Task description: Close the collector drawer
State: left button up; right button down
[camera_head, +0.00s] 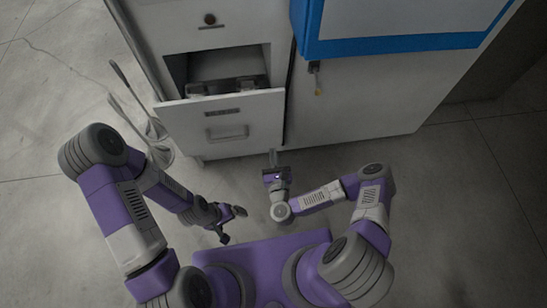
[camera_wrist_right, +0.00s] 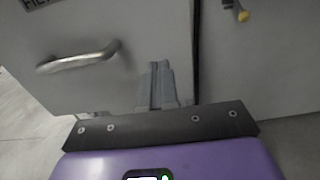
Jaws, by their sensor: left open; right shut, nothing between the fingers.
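The collector drawer (camera_head: 256,111) is pulled out of the pale cabinet, with its grey front panel and bar handle (camera_head: 227,133) facing me. Items partly show inside behind the panel. In the right wrist view the drawer front (camera_wrist_right: 120,20) and its handle (camera_wrist_right: 80,58) are at the left. My right gripper (camera_head: 273,155) is shut and empty, near the lower right corner of the drawer front; its fingers (camera_wrist_right: 157,85) overlap the panel in the wrist view. I cannot tell whether they touch it. My left gripper (camera_head: 232,225) is open and empty, lower and farther from the drawer.
Long-handled tools (camera_head: 130,100) stand at the cabinet's left side. A blue-framed panel (camera_head: 395,42) juts out at the upper right. A small dark fitting with a yellow tip (camera_head: 317,80) is on the cabinet right of the drawer; the yellow tip also shows in the wrist view (camera_wrist_right: 243,15). The floor at right is clear.

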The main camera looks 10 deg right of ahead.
aim_at(268, 125)
pick_arm(q)
jog(key=shift+f+b, duration=0.7)
jog(key=shift+f, duration=0.15)
pick_arm(e)
jog(key=w, duration=1)
jog(key=shift+d, duration=0.1)
